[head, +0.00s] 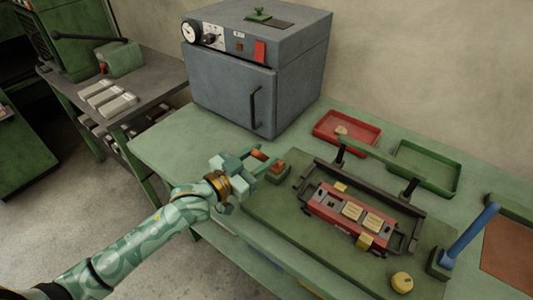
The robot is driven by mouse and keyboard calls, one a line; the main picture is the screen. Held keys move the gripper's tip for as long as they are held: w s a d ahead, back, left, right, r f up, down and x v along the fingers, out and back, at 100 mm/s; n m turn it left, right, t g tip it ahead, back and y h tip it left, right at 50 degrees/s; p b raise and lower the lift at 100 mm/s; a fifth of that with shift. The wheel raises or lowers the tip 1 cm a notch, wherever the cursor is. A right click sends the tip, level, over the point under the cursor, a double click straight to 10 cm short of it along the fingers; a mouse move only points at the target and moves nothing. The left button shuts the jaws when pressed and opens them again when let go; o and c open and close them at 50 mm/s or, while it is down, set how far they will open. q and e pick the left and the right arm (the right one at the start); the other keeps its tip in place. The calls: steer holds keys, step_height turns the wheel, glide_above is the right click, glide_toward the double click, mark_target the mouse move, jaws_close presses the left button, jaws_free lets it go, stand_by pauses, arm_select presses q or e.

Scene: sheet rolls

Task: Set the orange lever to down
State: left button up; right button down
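The orange lever (277,165) is at the left end of the green board, by a small green base (280,173). Only small orange parts of it show, so its tilt is hard to read. My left gripper (263,160) is right at the lever, with its fingers over or beside the orange part. The fingers hide much of the lever, and I cannot tell whether they are shut on it. My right gripper is not in view.
A blue lever (473,234) stands tilted at the right. Behind are a grey oven (235,90), a red tray (333,140) and a green tray (440,183). A yellow knob (402,282) sits in front.

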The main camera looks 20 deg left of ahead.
arm_select(q)
steer(key=shift+x, duration=1.2)
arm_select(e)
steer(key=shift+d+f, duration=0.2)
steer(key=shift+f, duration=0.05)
